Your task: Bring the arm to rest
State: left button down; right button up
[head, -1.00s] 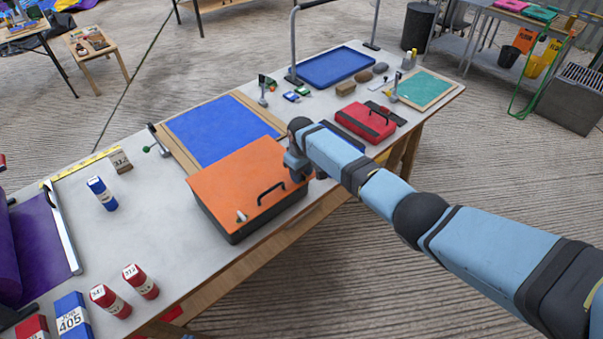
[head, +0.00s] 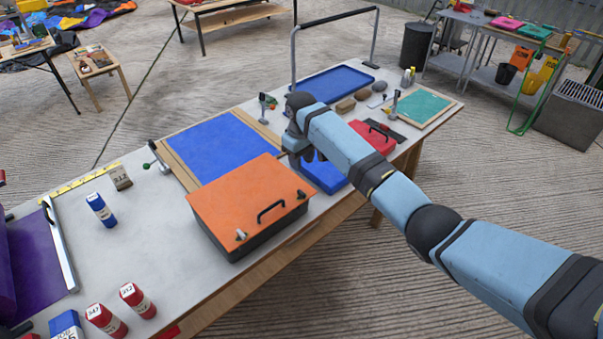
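My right arm comes in from the lower right, and its gripper (head: 296,153) is over the workbench, by the far right corner of the orange-lidded box. The fingers are small, dark and partly hidden behind the wrist, so I cannot tell whether they are open or shut. No held object shows at the gripper. My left gripper is not in view.
The orange-lidded box (head: 240,196) has its lid down. Around it are a blue panel (head: 218,148), a blue tray (head: 322,176) and a red case (head: 366,138). Concrete floor is open at lower right.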

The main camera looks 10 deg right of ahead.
jog(key=shift+r, duration=0.55)
jog(key=s+a+f+m+t+y, duration=0.1)
jog(key=s+f+t+y, duration=0.25)
jog(key=s+f, duration=1.5)
jog(key=s+d+m+t, duration=0.1)
jog(key=s+d+t, duration=0.2)
jog(key=s, duration=0.8)
jog(key=s+d+r+m+t+p, duration=0.1)
jog(key=s+d+t, duration=0.2)
jog(key=s, duration=0.9)
jog(key=shift+d+r+t, duration=0.25)
jog(key=shift+r+t, duration=0.05)
jog(key=shift+t, duration=0.45)
